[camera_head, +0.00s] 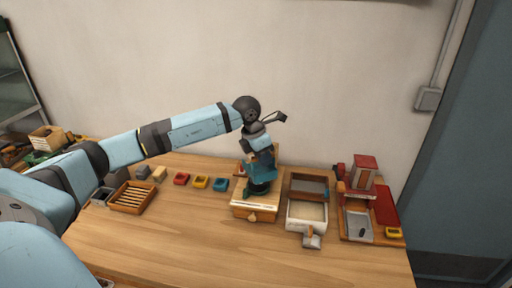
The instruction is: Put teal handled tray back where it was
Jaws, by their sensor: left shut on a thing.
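My left gripper (262,158) reaches down over the wooden box with a pale top (254,206) near the middle of the table. It is shut on a teal thing (262,172), which looks like the teal handled tray. The tray seems tilted, and its handle is hidden by the gripper. A dark green part (257,190) shows just below it, over the box; I cannot tell whether they touch. My right gripper is not in view.
Small red (181,179), yellow (201,182) and teal (220,184) containers stand in a row left of the box. A slatted wooden tray (132,198) lies farther left. A white-framed tray (306,214) and a red device (363,172) stand right.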

